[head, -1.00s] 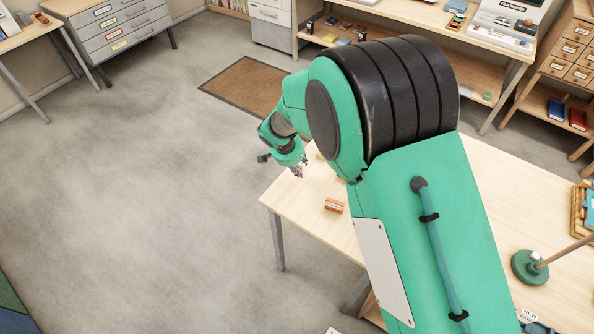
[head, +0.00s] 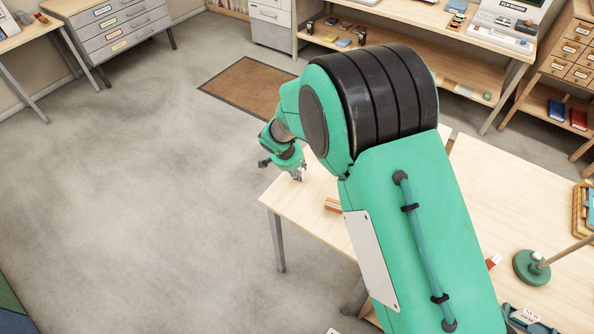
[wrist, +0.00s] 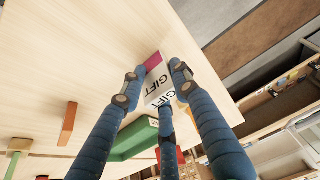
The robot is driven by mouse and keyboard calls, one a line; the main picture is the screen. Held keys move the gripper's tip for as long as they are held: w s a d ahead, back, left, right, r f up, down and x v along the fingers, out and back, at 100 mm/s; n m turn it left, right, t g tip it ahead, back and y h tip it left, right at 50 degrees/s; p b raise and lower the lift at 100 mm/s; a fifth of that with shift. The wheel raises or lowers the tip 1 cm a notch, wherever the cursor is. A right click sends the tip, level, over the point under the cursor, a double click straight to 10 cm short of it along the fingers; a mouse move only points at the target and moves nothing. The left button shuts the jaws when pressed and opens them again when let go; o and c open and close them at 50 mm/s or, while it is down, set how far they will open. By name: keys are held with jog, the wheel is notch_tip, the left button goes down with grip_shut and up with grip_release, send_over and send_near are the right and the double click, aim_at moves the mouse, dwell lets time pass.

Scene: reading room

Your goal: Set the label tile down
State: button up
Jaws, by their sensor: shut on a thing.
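The label tile (wrist: 153,82) is white with dark "GIFT" lettering and a pink end, seen in the wrist view. The lettering shows twice, on two faces. My gripper (wrist: 156,84) has blue fingers, and they are shut on the tile from both sides, with another finger below it. In the head view my gripper (head: 298,176) is over the far left corner of the pale wooden table (head: 292,197). The tile cannot be made out there. I cannot tell whether the tile touches the tabletop.
An orange block (head: 333,204) lies on the table near my gripper. A green piece (wrist: 135,139) shows below the tile in the wrist view. A green lamp base (head: 531,268) stands at the right. My arm hides much of the table. Bare tabletop (wrist: 75,50) lies left of the tile.

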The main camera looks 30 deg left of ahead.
jog(key=shift+f, duration=0.1)
jog(key=o, duration=1.2)
jog(key=shift+c, duration=0.2)
jog(key=p+v, duration=0.2)
jog(key=v, duration=1)
